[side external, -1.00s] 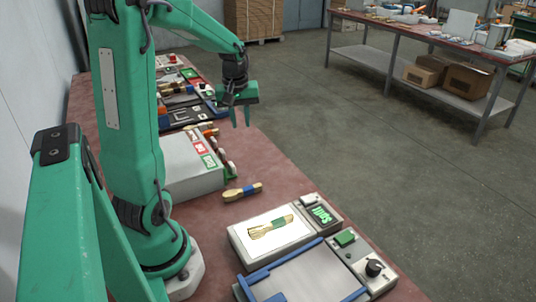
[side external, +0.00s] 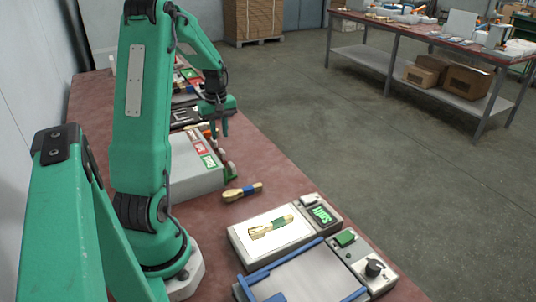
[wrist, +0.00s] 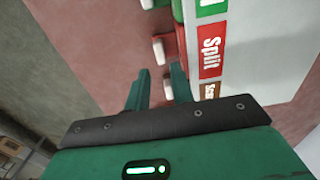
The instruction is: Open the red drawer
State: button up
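The grey drawer unit (side external: 185,172) stands on the bench with red, green and brown labels on top. The red label (wrist: 212,50) reads "Split". Beside it is the red drawer's front (wrist: 181,43) with a pale handle (wrist: 160,50); the drawer looks shut. My gripper (side external: 219,132) is over the bench-edge side of the unit, near the drawer fronts. I see no contact with the red handle.
A wooden piece with a blue band (side external: 243,192) lies on the bench near the unit. Free floor lies right of the bench.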

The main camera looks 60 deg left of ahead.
aim_at(221, 150)
jog(key=shift+f, duration=3.35)
grip_shut()
